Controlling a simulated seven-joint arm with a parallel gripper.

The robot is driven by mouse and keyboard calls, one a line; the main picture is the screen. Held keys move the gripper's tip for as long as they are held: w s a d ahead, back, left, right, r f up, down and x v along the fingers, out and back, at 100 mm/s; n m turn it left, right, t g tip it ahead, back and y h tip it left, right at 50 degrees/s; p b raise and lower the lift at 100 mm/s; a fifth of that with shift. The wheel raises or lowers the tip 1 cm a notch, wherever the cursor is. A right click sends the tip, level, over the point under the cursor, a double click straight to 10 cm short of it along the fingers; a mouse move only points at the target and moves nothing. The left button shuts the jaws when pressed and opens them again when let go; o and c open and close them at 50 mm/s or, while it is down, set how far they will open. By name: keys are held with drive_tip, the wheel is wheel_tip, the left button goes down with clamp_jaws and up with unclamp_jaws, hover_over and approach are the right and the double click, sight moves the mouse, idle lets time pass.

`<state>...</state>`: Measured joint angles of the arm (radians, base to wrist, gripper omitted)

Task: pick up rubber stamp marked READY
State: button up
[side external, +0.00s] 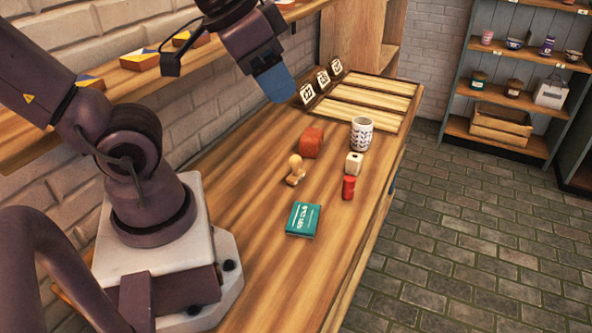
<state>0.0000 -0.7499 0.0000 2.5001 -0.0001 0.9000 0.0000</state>
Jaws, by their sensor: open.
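A light wooden rubber stamp (295,169) with a round knob handle lies on the wooden table in the middle; it looks tilted over. No READY marking is readable on it at this size. My gripper (279,88), with blue at its end, hangs above the back left part of the table. It is above and behind the wooden stamp, well apart from it and from everything else. Nothing shows in its grasp, and the gap between its fingers is hidden from this side.
A red block (312,142), a patterned mug (361,134), a pale cube (354,164), a small red cylinder (348,188) and a teal booklet (303,219) surround the stamp. Slatted trays (364,102) with marked cards (322,80) stand at the back. The table's near part is clear.

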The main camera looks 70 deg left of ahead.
drive_tip(key=shift+o, duration=0.6)
drive_tip(key=shift+f, duration=0.1)
